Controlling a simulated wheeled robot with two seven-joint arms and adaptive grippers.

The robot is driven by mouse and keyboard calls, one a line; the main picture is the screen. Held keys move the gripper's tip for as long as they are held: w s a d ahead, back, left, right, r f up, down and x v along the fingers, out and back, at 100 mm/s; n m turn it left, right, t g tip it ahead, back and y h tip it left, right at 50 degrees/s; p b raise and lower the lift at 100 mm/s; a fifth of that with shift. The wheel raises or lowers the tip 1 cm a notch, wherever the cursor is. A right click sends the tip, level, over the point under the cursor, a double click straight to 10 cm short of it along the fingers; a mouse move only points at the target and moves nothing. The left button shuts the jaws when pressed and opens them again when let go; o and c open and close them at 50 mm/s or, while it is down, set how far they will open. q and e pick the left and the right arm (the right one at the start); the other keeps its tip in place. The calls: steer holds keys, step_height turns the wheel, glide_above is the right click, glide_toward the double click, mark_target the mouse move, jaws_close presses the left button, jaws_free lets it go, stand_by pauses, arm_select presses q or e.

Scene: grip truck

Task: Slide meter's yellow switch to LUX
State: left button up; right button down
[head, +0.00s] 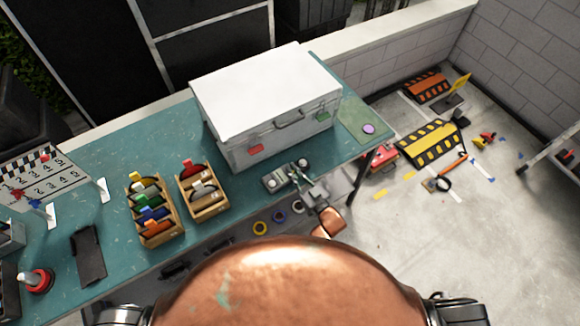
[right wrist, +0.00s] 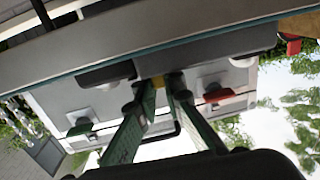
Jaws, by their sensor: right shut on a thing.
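The meter (head: 276,179), a small grey device with pale round parts, lies near the front edge of the teal table, just in front of the white case. My right gripper (head: 296,177) reaches in from the right over the meter and hides part of it. The switch's position and any lettering on the meter cannot be read. My left gripper is not in view.
The white case (head: 265,90) stands right behind the meter. Two wooden boxes (head: 153,209) (head: 205,192) with coloured items stand to the left. A green mat (head: 362,121) with a purple disc lies at the right end of the table. Several coloured rings (head: 260,228) show below the front edge.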

steer(key=shift+w, duration=0.1)
steer(key=c, duration=2)
jaws_free()
steer(key=v, duration=1.2)
steer(key=shift+f, duration=0.15)
